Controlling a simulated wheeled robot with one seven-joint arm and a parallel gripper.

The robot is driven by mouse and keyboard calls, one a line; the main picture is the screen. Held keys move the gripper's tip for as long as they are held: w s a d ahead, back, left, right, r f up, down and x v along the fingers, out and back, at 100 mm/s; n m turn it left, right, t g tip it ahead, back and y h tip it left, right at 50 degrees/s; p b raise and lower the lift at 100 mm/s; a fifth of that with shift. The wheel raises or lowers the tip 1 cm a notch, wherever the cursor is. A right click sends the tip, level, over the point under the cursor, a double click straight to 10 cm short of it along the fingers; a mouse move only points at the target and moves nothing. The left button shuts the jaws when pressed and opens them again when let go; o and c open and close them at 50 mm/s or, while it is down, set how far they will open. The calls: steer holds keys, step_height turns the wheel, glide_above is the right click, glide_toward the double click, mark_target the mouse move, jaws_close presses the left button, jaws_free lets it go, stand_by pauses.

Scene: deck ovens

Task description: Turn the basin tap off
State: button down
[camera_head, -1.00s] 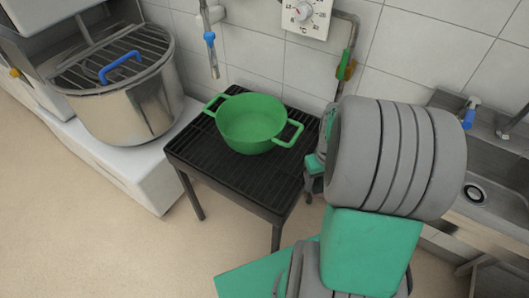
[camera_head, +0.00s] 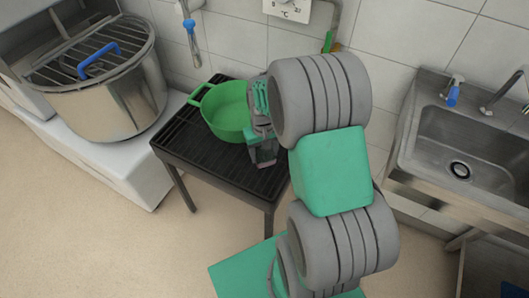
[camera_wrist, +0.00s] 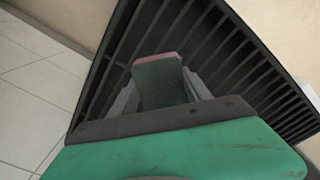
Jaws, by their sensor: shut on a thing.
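The basin tap is at the upper right in the head view: a blue-handled fitting (camera_head: 453,94) and a metal spout (camera_head: 500,92) stand behind the steel basin (camera_head: 408,140). No running water can be made out. My gripper (camera_head: 263,152) is far to the left of the tap, over the black grated stand, beside the green pot (camera_head: 226,112). In the wrist view its grey fingers are shut on a dark green block (camera_wrist: 158,82) with a reddish edge. What the block is, I cannot tell. The tap is out of the wrist view.
The black grated stand (camera_head: 190,131) also fills much of the wrist view (camera_wrist: 235,60). A large steel pot (camera_head: 118,105) with a blue handle stands at left. A hanging blue-handled pipe (camera_head: 189,25) and a dial box (camera_head: 288,9) are on the wall. Floor is clear in front.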

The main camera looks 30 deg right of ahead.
steer(key=shift+f, duration=0.15)
steer(key=shift+c, duration=2.4)
jaws_free()
